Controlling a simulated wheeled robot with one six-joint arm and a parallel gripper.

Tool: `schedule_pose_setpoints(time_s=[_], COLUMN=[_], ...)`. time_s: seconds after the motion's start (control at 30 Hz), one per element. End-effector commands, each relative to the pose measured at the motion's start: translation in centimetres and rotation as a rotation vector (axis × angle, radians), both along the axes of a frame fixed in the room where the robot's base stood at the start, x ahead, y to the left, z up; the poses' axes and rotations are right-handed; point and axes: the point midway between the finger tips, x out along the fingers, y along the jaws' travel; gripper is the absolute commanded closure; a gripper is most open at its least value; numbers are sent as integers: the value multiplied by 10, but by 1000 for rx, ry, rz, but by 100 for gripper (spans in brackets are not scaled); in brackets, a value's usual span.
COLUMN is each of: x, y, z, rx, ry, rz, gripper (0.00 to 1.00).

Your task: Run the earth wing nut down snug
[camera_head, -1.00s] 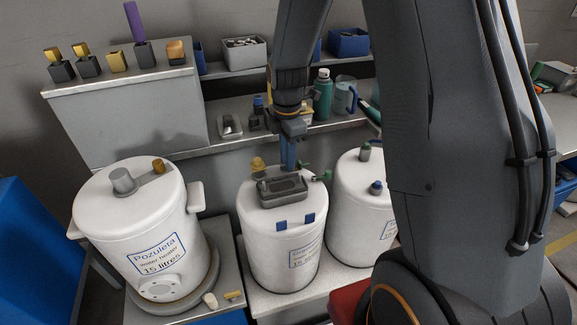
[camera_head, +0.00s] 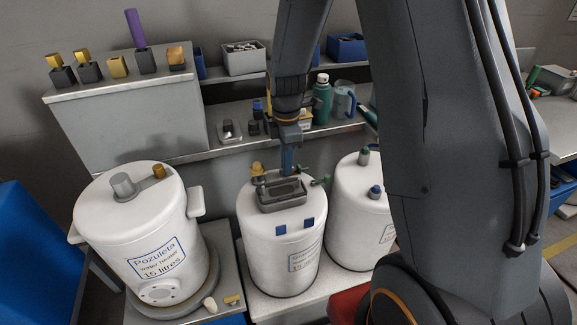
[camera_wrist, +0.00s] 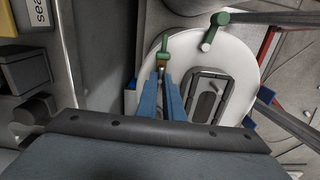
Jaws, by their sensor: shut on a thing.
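The middle white tank (camera_head: 265,250) stands upright on the bench, and its top also shows in the wrist view (camera_wrist: 240,75). My gripper (camera_head: 287,170) reaches straight down behind the grey raised box on the tank's top. In the wrist view its blue fingers (camera_wrist: 164,74) come together on a small brownish piece, the earth wing nut (camera_wrist: 162,62), mostly hidden by the fingertips. A green fitting (camera_wrist: 165,43) lies just beyond it. In the head view the nut is hidden.
The grey box (camera_head: 283,194) is close beside the fingers. A brass fitting (camera_head: 257,169) is on the left and a green valve (camera_head: 321,181) on the right. Other white tanks stand left (camera_head: 140,215) and right (camera_head: 357,225). A shelf with bottles is behind.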

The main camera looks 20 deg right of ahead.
Motion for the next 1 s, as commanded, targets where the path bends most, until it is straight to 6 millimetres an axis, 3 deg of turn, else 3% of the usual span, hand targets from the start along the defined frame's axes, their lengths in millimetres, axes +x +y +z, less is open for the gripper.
schedule_pose_setpoints(time_s=[0.17, 0.5, 0.8, 1.0], x=[-1, 0, 0, 0], y=[0, 0, 0, 0], z=[1, 0, 1, 0], rx=[0, 0, 0, 0], ry=[1, 1, 0, 0], rz=[-120, -148, -402, -422], gripper=[100, 100, 100, 100])
